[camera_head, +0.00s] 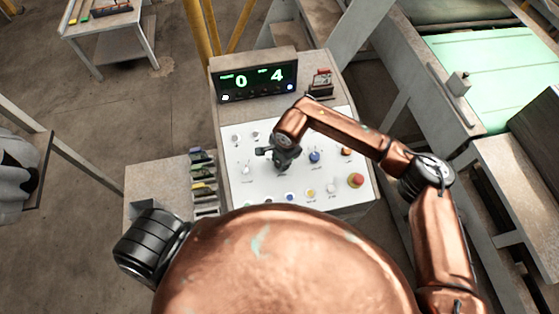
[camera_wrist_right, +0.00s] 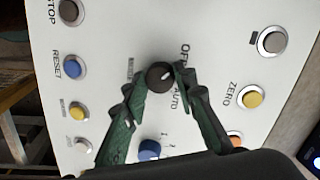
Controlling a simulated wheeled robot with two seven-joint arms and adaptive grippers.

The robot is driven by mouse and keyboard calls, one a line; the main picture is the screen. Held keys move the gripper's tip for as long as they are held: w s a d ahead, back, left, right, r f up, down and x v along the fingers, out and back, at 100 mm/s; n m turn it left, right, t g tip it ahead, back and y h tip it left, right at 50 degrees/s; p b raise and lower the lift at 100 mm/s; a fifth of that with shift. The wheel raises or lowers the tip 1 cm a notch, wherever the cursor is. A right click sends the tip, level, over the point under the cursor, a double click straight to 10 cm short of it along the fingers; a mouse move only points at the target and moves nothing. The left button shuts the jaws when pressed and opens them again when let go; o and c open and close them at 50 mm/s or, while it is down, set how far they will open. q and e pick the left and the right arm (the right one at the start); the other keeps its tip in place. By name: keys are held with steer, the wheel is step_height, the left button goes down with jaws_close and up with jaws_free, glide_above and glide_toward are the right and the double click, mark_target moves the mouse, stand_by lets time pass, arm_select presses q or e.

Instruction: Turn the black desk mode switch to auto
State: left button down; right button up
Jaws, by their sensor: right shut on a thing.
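The black desk mode switch (camera_wrist_right: 160,76) is a round knob on the white panel in the right wrist view. Its small white mark points to the upper right, roughly towards the OFF label; AUTO is printed at its lower right. My right gripper (camera_wrist_right: 156,84) is shut on the knob, with a green finger on either side. In the head view my right gripper (camera_head: 280,158) is down at the middle of the white control panel (camera_head: 240,192) and hides the switch. My left gripper is out of view.
A blue knob (camera_wrist_right: 149,149) sits close to my fingers. Yellow ZERO (camera_wrist_right: 252,97) and blue RESET (camera_wrist_right: 72,66) buttons are nearby. A red mushroom button (camera_head: 355,181) is at the panel's right. A display (camera_head: 258,80) showing 0 and 4 stands behind.

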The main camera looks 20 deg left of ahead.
steer(key=m+b, duration=0.2)
steer(key=b, duration=0.1)
steer(key=m+b, duration=0.2)
steer(key=b, duration=0.2)
steer(key=m+b, duration=0.2)
steer(key=b, duration=0.2)
steer(key=shift+w+d+f+m+y, duration=0.1)
steer(key=shift+d+f+m+y, duration=0.05)
steer(key=shift+f+m+y, duration=0.2)
steer(key=shift+c, duration=0.2)
steer(key=m+b, duration=0.4)
steer(key=m+y+b, duration=0.1)
steer(key=m+b, duration=0.3)
steer(key=b, duration=0.1)
steer(key=shift+d+t+b, duration=0.1)
steer(key=shift+t+b, duration=0.2)
steer(key=shift+t, duration=0.1)
steer(key=shift+s+r+m+t+b, duration=0.1)
steer(key=shift+s+m+t+b, duration=0.1)
steer(key=shift+m+b, duration=0.95)
steer(key=shift+s+r+m+t+b, duration=0.1)
steer(key=shift+m+t+b, duration=0.1)
steer(key=shift+m+b, duration=0.95)
steer(key=shift+o, duration=0.2)
steer(key=shift+m, duration=0.35)
steer(key=o, duration=1.1)
steer(key=shift+w+r, duration=0.1)
steer(key=shift+r, duration=0.1)
